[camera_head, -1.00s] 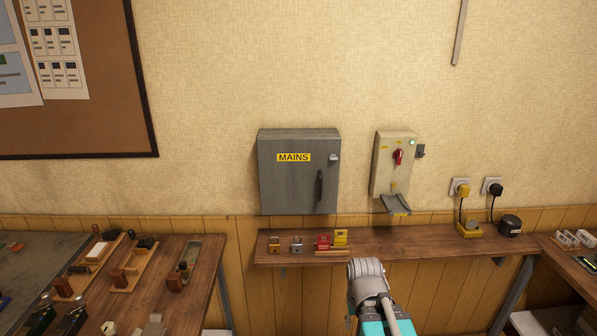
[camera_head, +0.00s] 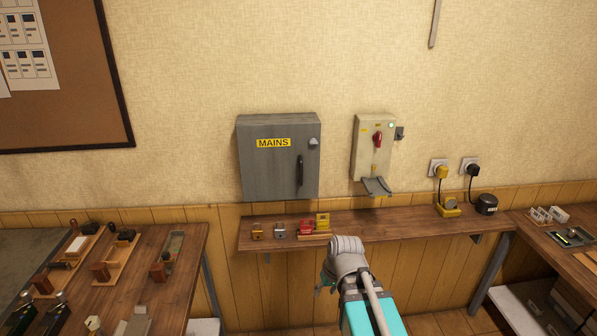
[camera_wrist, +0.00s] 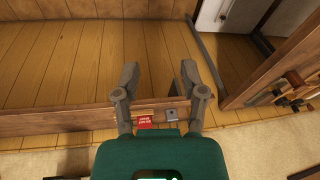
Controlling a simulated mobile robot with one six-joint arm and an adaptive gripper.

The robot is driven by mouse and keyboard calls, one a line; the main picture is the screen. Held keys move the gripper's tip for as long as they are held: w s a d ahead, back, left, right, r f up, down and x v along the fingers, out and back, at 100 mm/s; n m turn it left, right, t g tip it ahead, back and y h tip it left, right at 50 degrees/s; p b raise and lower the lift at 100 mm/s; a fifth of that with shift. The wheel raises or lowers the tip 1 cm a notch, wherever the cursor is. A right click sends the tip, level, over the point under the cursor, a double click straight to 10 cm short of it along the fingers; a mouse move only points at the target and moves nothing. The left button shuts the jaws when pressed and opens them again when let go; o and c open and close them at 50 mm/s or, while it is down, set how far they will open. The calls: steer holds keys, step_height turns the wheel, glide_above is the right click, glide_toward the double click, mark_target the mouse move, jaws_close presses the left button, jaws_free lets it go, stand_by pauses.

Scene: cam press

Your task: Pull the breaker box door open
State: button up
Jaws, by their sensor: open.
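The grey breaker box (camera_head: 262,178) marked MAINS hangs on the wall, and its door is shut. A dark upright handle (camera_head: 300,171) sits on the right side of the door, with a small grey latch (camera_head: 313,142) above it. My gripper (camera_wrist: 160,72) shows in the wrist view with its two fingers spread apart and nothing between them. In the head view my arm is below and right of the box, in front of the shelf, and hides most of the gripper. The box does not show in the wrist view.
A wooden shelf (camera_head: 400,222) runs below the box, carrying padlocks (camera_head: 279,230) and red and yellow tags (camera_head: 305,228). A switch box (camera_head: 367,150) with a red handle hangs to the right. A cluttered bench (camera_head: 185,275) stands at left. The wall before the door is clear.

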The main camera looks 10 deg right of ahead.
steer(key=w+a+r+n+t+y, duration=0.25)
steer(key=w+a, duration=0.25)
steer(key=w, duration=0.3)
steer(key=m+t+h+b, duration=0.1)
steer(key=m+t, duration=0.1)
steer(key=t, duration=1.1)
glide_toward(302, 172)
steer(key=v, duration=0.3)
steer(key=shift+s, duration=0.1)
steer(key=x, duration=1.4)
steer(key=shift+r, duration=0.1)
steer(key=shift+s, duration=0.1)
steer(key=shift+c, duration=0.2)
